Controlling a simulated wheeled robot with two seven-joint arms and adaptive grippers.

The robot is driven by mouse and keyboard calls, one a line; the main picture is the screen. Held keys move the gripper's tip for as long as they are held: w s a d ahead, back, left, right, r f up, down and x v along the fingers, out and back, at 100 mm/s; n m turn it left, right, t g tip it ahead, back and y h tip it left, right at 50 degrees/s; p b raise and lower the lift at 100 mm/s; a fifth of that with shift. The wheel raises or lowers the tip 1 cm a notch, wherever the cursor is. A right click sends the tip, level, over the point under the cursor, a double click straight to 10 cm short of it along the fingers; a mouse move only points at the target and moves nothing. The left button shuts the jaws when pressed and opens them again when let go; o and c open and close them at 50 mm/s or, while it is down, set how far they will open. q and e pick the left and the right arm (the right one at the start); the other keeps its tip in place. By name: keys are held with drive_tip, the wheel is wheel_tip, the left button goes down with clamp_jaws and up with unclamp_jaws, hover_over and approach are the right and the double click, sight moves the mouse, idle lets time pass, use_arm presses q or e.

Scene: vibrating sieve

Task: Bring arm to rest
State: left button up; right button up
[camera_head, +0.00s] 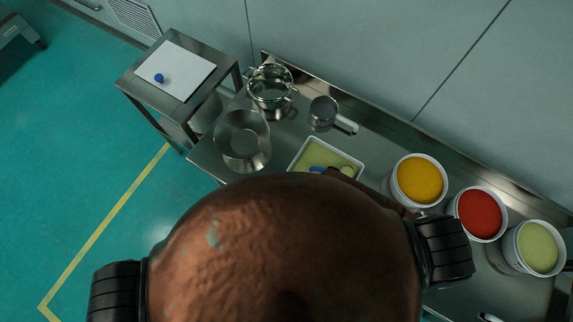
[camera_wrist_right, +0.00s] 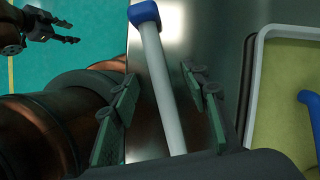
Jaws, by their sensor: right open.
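My right gripper (camera_wrist_right: 160,90) is open in the right wrist view, its two green-padded fingers apart. A white handle (camera_wrist_right: 157,70) with a blue end (camera_wrist_right: 144,13) passes through the picture between them, and the pads look clear of it. My left gripper (camera_wrist_right: 65,32) shows small at the upper left of that view, its fingers apart and empty over the green floor. In the head view, my own copper-coloured body covers the lower middle, and both grippers are hidden.
A steel table (camera_head: 205,160) holds a pot (camera_head: 270,88), a bowl (camera_head: 242,140), a saucepan (camera_head: 323,113), a white tray (camera_head: 296,164) and yellow, red and green buckets (camera_head: 419,180) (camera_head: 481,213) (camera_head: 537,247). A side stand (camera_head: 130,85) carries a white sheet (camera_head: 185,70) with a blue knob (camera_head: 159,78).

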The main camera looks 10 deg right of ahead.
drive_tip(key=shift+o, duration=1.1)
drive_tip(key=shift+r, duration=0.15)
drive_tip(key=shift+r+p, duration=3)
drive_tip(key=shift+r, duration=0.4)
drive_tip(key=shift+o, duration=0.4)
